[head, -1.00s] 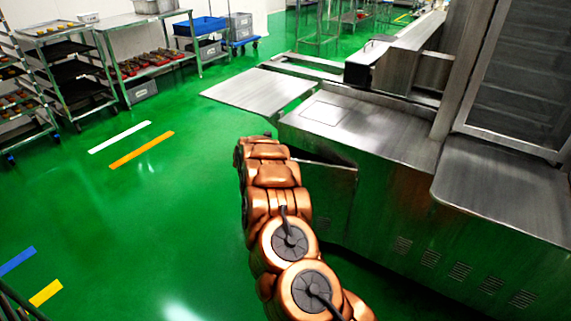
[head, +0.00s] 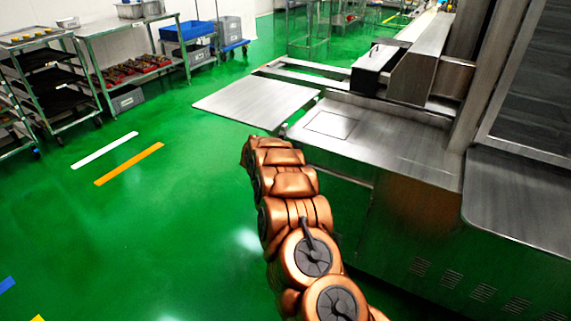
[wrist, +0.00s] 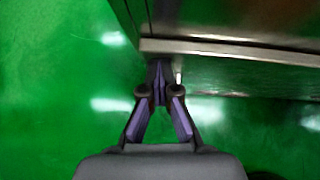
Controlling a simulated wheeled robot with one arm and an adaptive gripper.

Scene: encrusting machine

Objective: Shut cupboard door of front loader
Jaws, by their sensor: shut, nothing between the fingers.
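The front loader (head: 400,135) is the steel machine with a flat worktop at the right of the head view. Its cupboard door (head: 350,210) is at the left part of the front, mostly behind my copper arm. The visible part looks close to in line with the front; whether it is fully shut I cannot tell. My gripper is hidden in the head view. In the wrist view my gripper (wrist: 160,92) is shut and empty, its fingertips right by a steel edge (wrist: 230,51) of the loader. Whether they touch it I cannot tell.
A flat steel plate (head: 257,98) juts out left of the loader. Racks (head: 55,80) and a table (head: 135,60) with trays stand at the back left. The green floor (head: 150,220) left of my arm is clear.

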